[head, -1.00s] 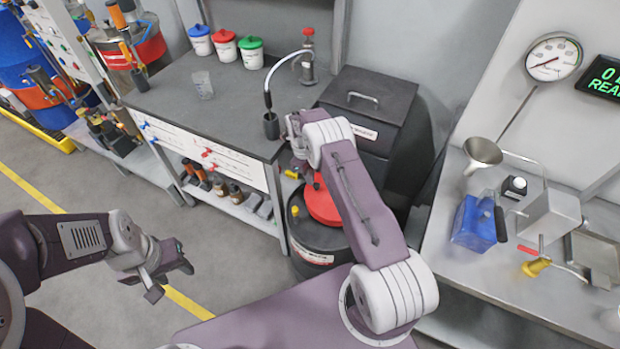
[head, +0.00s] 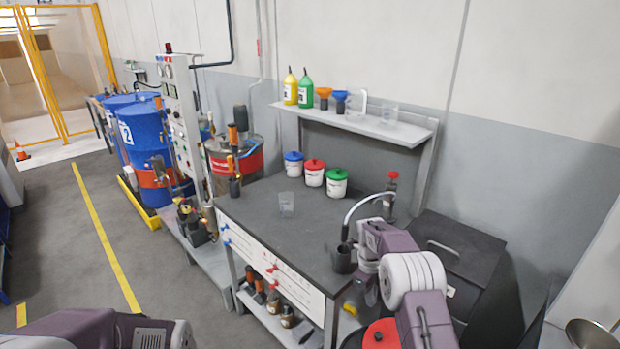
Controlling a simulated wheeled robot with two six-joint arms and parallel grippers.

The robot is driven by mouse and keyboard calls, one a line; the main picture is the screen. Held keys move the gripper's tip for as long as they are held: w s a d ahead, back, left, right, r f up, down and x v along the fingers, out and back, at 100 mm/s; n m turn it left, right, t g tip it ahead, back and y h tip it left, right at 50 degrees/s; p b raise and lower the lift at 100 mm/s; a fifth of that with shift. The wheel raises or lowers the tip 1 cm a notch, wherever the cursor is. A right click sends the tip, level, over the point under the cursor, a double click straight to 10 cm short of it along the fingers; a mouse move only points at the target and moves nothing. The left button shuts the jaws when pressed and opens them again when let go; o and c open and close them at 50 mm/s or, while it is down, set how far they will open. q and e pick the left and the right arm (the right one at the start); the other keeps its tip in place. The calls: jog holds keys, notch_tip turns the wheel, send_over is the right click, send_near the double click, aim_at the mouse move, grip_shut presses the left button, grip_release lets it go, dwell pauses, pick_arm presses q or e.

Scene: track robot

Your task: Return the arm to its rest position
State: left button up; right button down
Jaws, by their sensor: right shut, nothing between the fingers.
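My right arm comes in from the lower right and reaches to the front right corner of the workbench. Its gripper (head: 369,290) points down beside the black cup (head: 343,260) at the bench's edge. The fingers are small and partly hidden by my wrist, and I see nothing held in them. Part of my left arm shows at the bottom left; its gripper is outside the picture.
The dark workbench (head: 250,210) carries a clear beaker (head: 287,204) and white tubs with blue (head: 293,165), red (head: 314,176) and green (head: 337,183) lids. A red-topped drum (head: 380,335) stands below my right arm.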

jog(key=s+a+r+n+t, duration=0.2)
jog(key=s+a+r+n, duration=0.15)
jog(key=s+r, duration=0.65)
jog(key=s+a+f+n, duration=0.1)
jog(key=s+f+n, duration=0.1)
jog(key=s+n, duration=0.6)
jog(key=s+a+f+n+y, duration=0.1)
jog(key=s+n, duration=0.7)
jog(key=n, duration=0.8)
jog(key=shift+f, duration=0.45)
